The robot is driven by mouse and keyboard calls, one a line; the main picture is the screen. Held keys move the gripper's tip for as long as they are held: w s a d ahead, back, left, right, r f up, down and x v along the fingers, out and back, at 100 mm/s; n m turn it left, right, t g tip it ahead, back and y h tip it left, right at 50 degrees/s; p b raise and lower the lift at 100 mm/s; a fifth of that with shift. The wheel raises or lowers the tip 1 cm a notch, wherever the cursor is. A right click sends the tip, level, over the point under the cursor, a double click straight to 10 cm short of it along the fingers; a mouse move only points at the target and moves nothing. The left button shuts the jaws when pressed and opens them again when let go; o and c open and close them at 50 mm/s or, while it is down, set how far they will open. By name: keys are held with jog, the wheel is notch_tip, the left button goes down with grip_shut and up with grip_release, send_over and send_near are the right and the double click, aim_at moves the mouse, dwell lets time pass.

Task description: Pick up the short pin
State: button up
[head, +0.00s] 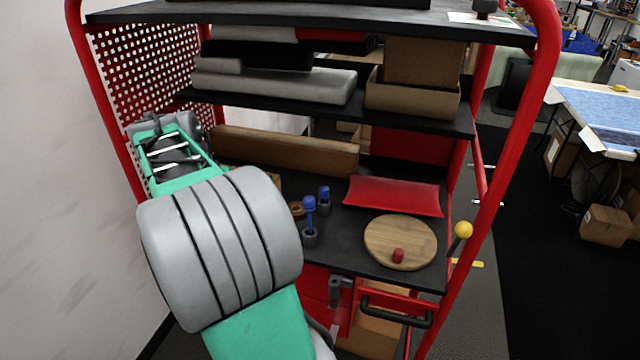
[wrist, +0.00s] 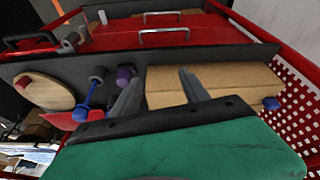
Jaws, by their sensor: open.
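Two blue pins stand on the black shelf. The short pin (head: 324,196) is just behind and right of the taller blue pin (head: 310,214), whose foot is in a grey holder. In the wrist view the short pin (wrist: 125,75) looks purple-blue, close to the left fingertip, with the taller pin (wrist: 91,92) left of it. My gripper (wrist: 161,76) is open, its two grey fingers apart with nothing held between them. A brown box lies beyond the fingers. In the head view my arm reaches in at the left, and I cannot make out the fingertips.
A brown ring (head: 297,209) lies left of the pins. A red tray (head: 393,196) and a round wooden board (head: 385,243) with a red peg (head: 398,256) are to the right. A long brown box (head: 290,152) lies behind. Another shelf (head: 420,118) hangs above; red rails frame the cart.

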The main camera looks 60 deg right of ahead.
jog(key=s+d+m+g+p, duration=0.1)
jog(key=s+d+m, duration=0.25)
jog(key=d, duration=0.75)
jog(key=m+g+p, duration=0.2)
jog(key=m, duration=0.5)
send_near(324, 188)
notch_tip(324, 188, down, 3)
jog(key=shift+m, duration=0.25)
jog(key=x, duration=0.4)
jog(key=d+x, duration=0.1)
jog(key=x, duration=0.2)
jog(key=shift+s+d+r+p, duration=0.1)
jog(key=shift+s+r+p, duration=0.1)
jog(key=shift+s+p, duration=0.1)
jog(key=shift+f, duration=0.25)
grip_shut()
